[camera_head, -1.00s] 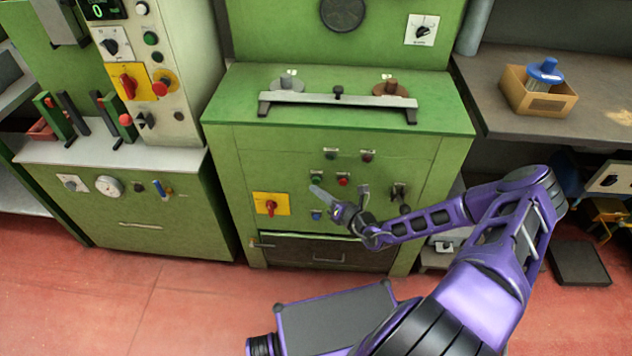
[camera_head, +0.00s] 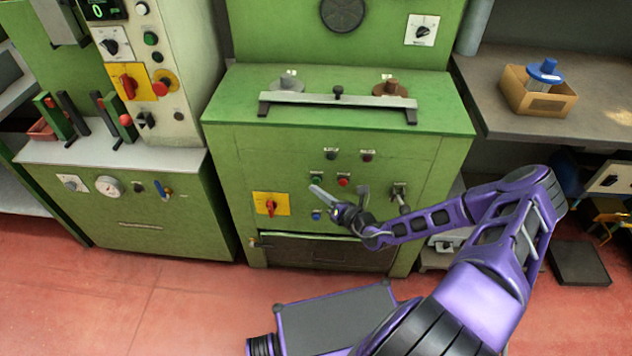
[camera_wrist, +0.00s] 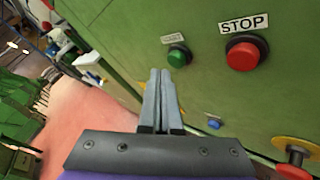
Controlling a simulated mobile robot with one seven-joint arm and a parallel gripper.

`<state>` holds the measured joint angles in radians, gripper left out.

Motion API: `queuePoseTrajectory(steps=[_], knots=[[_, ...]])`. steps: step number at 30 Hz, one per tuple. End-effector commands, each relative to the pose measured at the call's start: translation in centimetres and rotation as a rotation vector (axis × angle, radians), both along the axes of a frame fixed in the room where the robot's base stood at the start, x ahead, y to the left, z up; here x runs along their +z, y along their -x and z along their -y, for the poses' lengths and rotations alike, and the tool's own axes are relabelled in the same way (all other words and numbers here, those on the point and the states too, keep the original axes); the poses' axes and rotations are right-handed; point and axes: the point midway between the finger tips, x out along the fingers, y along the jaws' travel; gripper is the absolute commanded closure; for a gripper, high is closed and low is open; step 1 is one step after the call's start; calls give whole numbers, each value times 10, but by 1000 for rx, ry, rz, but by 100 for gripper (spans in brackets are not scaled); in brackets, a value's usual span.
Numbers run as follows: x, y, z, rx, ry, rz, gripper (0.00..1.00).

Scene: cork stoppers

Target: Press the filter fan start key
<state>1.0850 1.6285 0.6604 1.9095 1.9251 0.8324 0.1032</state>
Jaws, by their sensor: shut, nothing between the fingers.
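A green key (camera_wrist: 178,57) with a small label too blurred to read sits on the green machine front. A larger red key (camera_wrist: 243,54) marked STOP is to its right. In the head view the green key (camera_head: 317,180) and the red key (camera_head: 344,179) sit side by side. My gripper (camera_wrist: 160,72) is shut and empty, its tips just lower left of the green key in the wrist view. In the head view my gripper (camera_head: 313,189) is in front of the panel, tips close below the green key. I cannot tell whether they touch anything.
A blue button (camera_wrist: 214,123) lies below the keys. A red rotary switch on a yellow plate (camera_head: 271,204) is to the lower left. A dark key (camera_head: 332,155) and a dark red key (camera_head: 367,156) sit above. A metal bar (camera_head: 338,99) lies on the machine's ledge.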

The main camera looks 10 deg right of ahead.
Motion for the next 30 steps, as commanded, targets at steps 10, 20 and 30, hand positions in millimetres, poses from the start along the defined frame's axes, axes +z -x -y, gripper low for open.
queuePoseTrajectory(steps=[10, 20, 30], knots=[[0, 0, 0, 0, 0, 0, 100], [0, -3, 1, 0, 2, 1, 100], [0, -8, 3, 0, 0, 0, 100]])
